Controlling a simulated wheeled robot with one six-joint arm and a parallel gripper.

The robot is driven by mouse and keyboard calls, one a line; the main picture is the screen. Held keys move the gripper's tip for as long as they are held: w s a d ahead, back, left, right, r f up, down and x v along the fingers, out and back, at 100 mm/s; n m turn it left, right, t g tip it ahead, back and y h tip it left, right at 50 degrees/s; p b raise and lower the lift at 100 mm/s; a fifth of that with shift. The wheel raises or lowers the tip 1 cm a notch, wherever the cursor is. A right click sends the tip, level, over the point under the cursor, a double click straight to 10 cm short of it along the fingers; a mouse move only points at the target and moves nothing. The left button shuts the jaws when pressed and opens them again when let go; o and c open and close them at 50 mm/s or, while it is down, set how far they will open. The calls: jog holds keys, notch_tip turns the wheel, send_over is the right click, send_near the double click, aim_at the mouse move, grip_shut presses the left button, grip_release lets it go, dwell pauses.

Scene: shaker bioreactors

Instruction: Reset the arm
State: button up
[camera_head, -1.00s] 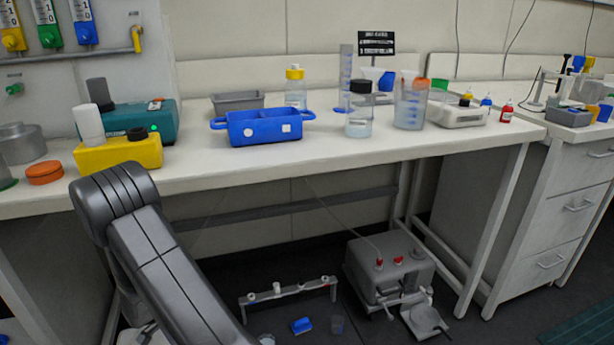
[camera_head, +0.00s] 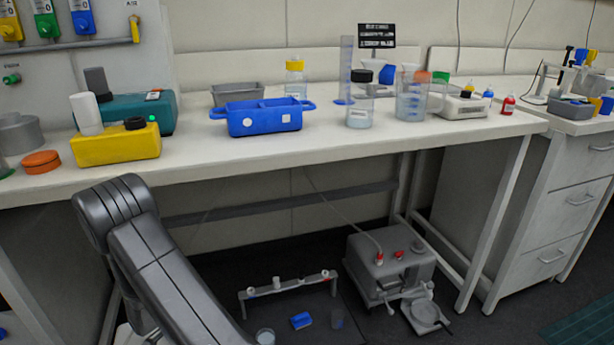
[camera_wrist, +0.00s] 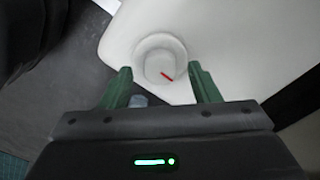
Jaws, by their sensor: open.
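My arm (camera_head: 150,250) stands in front of the bench in the head view, its bend below the bench's front edge. My gripper is outside the head view. In the wrist view my gripper (camera_wrist: 162,80) is open, its two green fingers apart with nothing held between them.
The white bench (camera_head: 210,165) carries a yellow box (camera_head: 115,148), a blue tray (camera_head: 262,119), a bottle (camera_head: 295,85) and beakers (camera_head: 411,100). A grey machine (camera_head: 385,265) and a low rack (camera_head: 288,286) stand on the floor under it.

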jog(key=shift+f, duration=0.5)
jog(key=n+p, duration=0.1)
jog(key=n, duration=0.3)
jog(key=n+p, duration=0.1)
jog(key=n, duration=0.4)
jog(key=shift+r, duration=0.1)
jog(key=n+p, duration=0.1)
jog(key=n, duration=0.3)
jog(key=shift+n, duration=0.4)
jog(key=shift+n+p, duration=0.95)
jog(key=shift+n, duration=1.15)
jog(key=shift+d, duration=0.1)
